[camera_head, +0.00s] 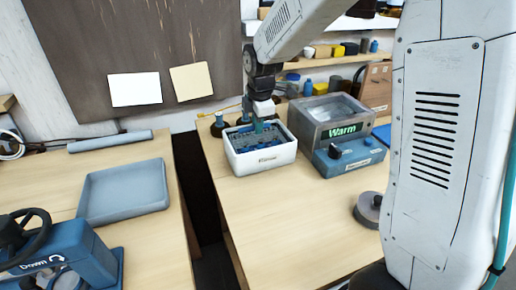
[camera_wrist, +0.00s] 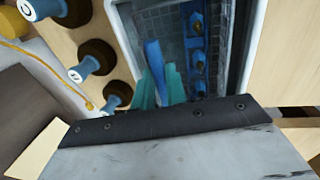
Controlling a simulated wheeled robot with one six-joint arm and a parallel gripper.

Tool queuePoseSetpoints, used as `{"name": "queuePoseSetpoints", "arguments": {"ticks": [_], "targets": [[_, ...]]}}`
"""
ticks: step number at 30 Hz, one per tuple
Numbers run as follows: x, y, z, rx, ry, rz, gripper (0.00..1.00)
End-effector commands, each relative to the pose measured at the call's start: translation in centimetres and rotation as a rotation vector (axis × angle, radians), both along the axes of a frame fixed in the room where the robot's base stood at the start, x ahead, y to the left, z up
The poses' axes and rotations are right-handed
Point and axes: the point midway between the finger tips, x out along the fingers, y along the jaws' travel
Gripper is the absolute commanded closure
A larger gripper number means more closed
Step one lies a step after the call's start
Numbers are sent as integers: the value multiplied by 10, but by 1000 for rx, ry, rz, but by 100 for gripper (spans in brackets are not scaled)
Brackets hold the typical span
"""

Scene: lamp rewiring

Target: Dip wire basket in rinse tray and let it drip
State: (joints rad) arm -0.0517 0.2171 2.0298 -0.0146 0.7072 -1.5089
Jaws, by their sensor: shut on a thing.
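The white rinse tray (camera_head: 243,168) stands on the right-hand bench in the head view, and its white rim shows in the wrist view (camera_wrist: 252,45). A dark wire mesh basket (camera_wrist: 165,22) sits inside the tray with several blue parts (camera_wrist: 199,55) in it. My gripper (camera_head: 261,124) is over the tray, pointing down into it. In the wrist view its teal fingers (camera_wrist: 160,85) are shut on a blue upright piece (camera_wrist: 154,58), apparently the basket's handle. The basket's underside and any water level are hidden.
Numbered blue-topped pegs (camera_wrist: 88,66) stand close by. A shallow grey-blue tray (camera_head: 125,190) and a blue device (camera_head: 65,250) are on the left bench, across a gap. The bench front is clear.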

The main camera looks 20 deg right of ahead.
Motion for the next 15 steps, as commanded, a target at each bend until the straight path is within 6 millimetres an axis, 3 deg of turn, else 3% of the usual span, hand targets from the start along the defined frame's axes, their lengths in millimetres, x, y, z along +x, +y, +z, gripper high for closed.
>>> {"name": "queuePoseSetpoints", "arguments": {"ticks": [5,15], "targets": [[1,0,4,0,-2,0,100],[0,0,31,0,-2,0,100]]}}
